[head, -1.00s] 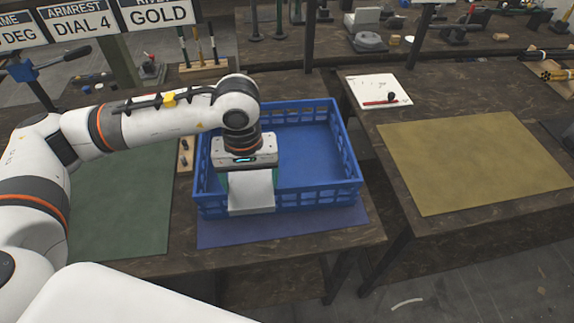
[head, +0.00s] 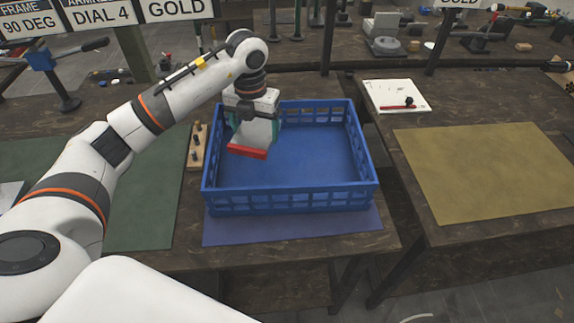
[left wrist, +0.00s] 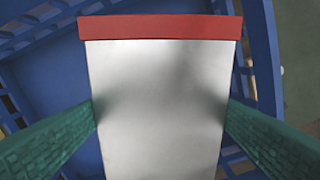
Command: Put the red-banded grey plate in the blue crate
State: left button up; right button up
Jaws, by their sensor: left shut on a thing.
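The grey plate with a red band along one end (head: 252,137) is held by my left gripper (head: 254,118) in the head view, above the left part of the blue crate (head: 292,200). The left wrist view shows the plate (left wrist: 160,100) between two green finger pads, its red band at the top of the picture. The left gripper is shut on it. The plate hangs with its red end lowest and hides part of the crate's left side. The visible crate floor is empty. My right gripper is not in view.
The crate stands on a blue mat (head: 290,228). A green mat (head: 140,220) lies to the left, with a small wooden pegged block (head: 198,148) beside the crate. A yellow mat (head: 490,170) and a white board (head: 396,96) lie on the bench to the right.

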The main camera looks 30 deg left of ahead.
aim_at(256, 165)
pick_arm(q)
jog(key=n, duration=0.1)
jog(key=a+n, duration=0.1)
jog(key=n, duration=0.1)
jog(key=shift+w+a+f+n, duration=0.2)
jog(key=shift+w+f+n, duration=0.05)
jog(key=shift+f+n, duration=0.05)
notch_tip(256, 165, down, 9)
jog(key=shift+f+p, duration=0.1)
jog(key=shift+p, duration=0.4)
jog(key=shift+f, duration=0.35)
